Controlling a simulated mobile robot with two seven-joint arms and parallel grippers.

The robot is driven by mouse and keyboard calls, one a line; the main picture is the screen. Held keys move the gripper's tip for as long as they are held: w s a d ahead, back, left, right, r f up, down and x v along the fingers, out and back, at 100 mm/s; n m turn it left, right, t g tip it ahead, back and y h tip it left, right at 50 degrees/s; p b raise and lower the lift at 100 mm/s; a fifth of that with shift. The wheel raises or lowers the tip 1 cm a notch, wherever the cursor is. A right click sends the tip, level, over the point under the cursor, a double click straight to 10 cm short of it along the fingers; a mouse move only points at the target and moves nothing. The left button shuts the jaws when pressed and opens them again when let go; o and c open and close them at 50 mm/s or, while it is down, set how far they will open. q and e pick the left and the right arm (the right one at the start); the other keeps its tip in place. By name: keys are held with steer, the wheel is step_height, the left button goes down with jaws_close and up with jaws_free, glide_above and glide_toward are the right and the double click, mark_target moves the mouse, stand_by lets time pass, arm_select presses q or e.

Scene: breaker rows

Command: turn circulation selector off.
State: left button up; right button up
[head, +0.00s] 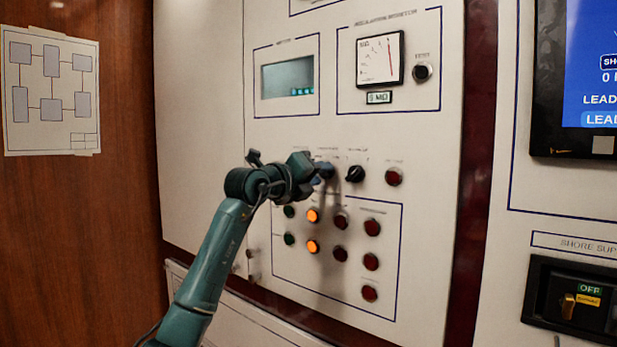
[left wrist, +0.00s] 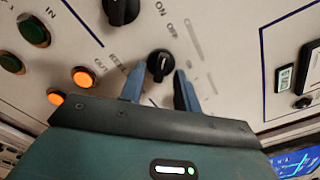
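A small black selector knob (left wrist: 160,65) with a pale pointer line sits between my left gripper's (left wrist: 159,76) two blue fingertips in the left wrist view. The fingers are open, one on either side, with a gap to the knob. "ON" and "OFF" are printed beside it. In the head view my left gripper (head: 318,171) is at the row of selectors and largely covers this knob. A second black knob (head: 355,174) is just right of it. The labels above are too blurred to tell which is circulation. My right gripper is not in view.
A red button (head: 393,177) is to the right in the same row. Lit orange lamps (head: 313,216), green lamps and dark red ones sit below. A meter (head: 380,59) and a display (head: 287,78) are above. A shore supply breaker (head: 576,305) is at lower right.

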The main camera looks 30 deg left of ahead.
arm_select(q)
steer(key=shift+s+a+f, duration=0.1)
steer(key=shift+s, duration=0.35)
steer(key=s+b, duration=0.3)
steer(key=s, duration=0.9)
steer(key=shift+a, duration=0.45)
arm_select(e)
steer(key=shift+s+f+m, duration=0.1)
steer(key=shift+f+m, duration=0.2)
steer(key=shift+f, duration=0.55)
